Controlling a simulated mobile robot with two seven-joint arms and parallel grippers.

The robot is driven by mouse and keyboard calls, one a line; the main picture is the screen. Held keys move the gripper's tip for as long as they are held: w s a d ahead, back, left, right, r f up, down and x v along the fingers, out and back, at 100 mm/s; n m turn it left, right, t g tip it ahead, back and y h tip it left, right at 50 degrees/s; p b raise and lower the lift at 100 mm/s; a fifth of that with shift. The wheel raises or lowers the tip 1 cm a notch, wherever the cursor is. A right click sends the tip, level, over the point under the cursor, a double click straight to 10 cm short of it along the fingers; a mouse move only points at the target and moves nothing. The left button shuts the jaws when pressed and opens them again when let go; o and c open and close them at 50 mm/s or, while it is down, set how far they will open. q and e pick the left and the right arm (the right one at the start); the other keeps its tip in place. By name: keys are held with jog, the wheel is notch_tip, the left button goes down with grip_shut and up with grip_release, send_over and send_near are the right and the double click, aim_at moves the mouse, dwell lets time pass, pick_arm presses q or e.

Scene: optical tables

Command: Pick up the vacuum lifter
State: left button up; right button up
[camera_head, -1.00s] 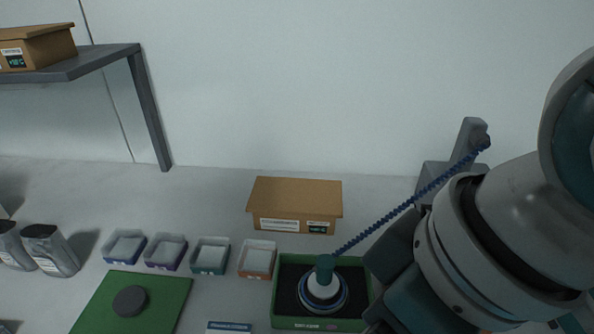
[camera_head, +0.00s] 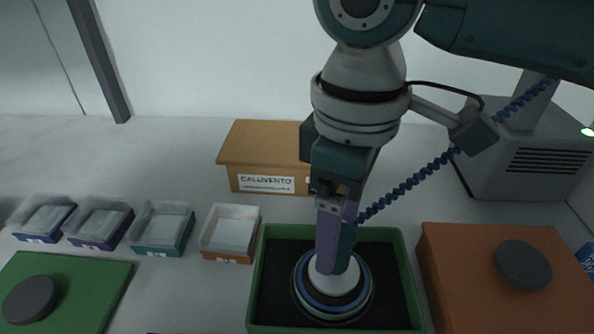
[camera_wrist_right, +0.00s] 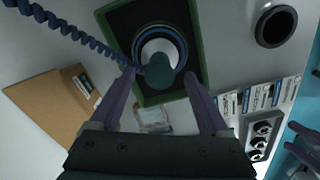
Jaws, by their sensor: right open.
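The vacuum lifter (camera_head: 335,281) stands upright in a green-rimmed tray (camera_head: 258,273) with a dark inside. It has a white body, a round base with blue rings and a teal handle (camera_wrist_right: 161,72). My right gripper (camera_head: 333,262) points down over it, and its near finger hides part of the handle in the head view. In the right wrist view, the open fingers of my right gripper (camera_wrist_right: 160,74) stand on both sides of the handle, with gaps. Purple finger-like parts, probably my left gripper (camera_wrist_right: 303,140), show at the right edge of the right wrist view.
A blue coiled hose (camera_head: 411,184) runs from the lifter to a grey unit (camera_head: 520,160) at right. An orange box (camera_head: 465,265) with a dark disc stands right of the tray. A cardboard box (camera_head: 250,150) stands behind; several small bins (camera_head: 165,227) are at left.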

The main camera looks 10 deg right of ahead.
notch_tip(320, 180, down, 5)
jog(key=shift+d, duration=0.1)
grip_shut()
dwell(0.7)
jog(key=shift+r, duration=0.1)
